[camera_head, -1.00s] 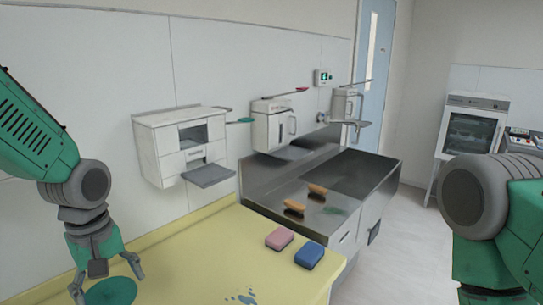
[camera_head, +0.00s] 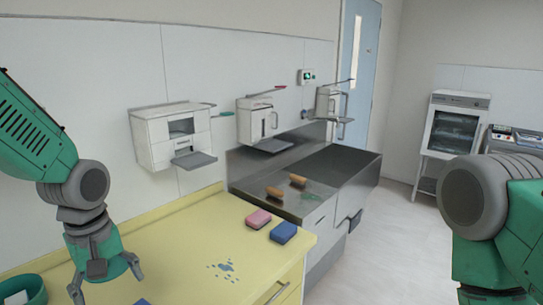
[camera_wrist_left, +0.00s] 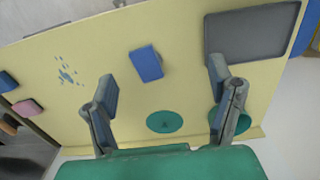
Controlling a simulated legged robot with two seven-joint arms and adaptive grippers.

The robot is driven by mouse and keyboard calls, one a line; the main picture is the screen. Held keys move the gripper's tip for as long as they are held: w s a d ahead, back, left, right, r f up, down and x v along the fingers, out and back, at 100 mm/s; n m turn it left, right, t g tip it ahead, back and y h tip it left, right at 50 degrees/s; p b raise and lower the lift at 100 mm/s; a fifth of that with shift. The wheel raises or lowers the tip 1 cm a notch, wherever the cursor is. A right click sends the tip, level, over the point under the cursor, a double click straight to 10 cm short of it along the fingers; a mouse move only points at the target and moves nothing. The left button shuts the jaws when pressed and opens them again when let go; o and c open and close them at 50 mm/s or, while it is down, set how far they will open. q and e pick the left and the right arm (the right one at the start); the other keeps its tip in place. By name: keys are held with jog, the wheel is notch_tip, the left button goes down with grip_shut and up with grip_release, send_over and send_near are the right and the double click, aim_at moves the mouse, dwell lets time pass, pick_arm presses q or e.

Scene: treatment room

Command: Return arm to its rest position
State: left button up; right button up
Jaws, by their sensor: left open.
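My left arm comes in from the left in the head view. Its gripper (camera_head: 106,280) is open and empty, pointing down above the yellow counter (camera_head: 185,235). In the left wrist view the open fingers (camera_wrist_left: 160,95) have bare counter, a blue block (camera_wrist_left: 146,63) and a green disc (camera_wrist_left: 164,122) in sight beyond and between them. The fingers appear apart from these things. My right arm (camera_head: 490,215) shows at the right edge of the head view, bent downward; its gripper is out of the picture.
A pink sponge (camera_head: 258,219) and a blue sponge (camera_head: 283,232) lie near blue spots (camera_head: 224,268). A green round container (camera_head: 25,288) stands at lower left. A grey tray (camera_wrist_left: 250,32) shows in the wrist view. A steel sink (camera_head: 320,180) adjoins the counter; wall dispensers hang above.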

pick_arm(q)
jog(key=s+d+f+m, duration=0.15)
jog(key=s+f, duration=0.25)
jog(key=f, duration=0.4)
jog(key=s+d+f+m, duration=0.15)
jog(key=s+f, duration=0.25)
jog(key=f, duration=0.4)
jog(key=s+a+f+m, duration=0.1)
jog(key=s+f+m, duration=0.2)
jog(key=s+f, duration=0.5)
jog(key=s+a+f+m, duration=0.1)
jog(key=s+f+m, duration=0.25)
jog(key=s, duration=0.75)
jog(key=w+d+f+m+b, duration=0.1)
jog(key=w+f+b, duration=0.2)
jog(key=f+b, duration=1)
jog(key=shift+f+t+b, duration=0.2)
jog(key=shift+t+b, duration=0.1)
jog(key=shift+b, duration=0.45)
pick_arm(e)
notch_tip(320, 180, down, 15)
jog(key=d, duration=0.1)
jog(key=shift+d+r, duration=0.15)
jog(key=shift+d, duration=0.05)
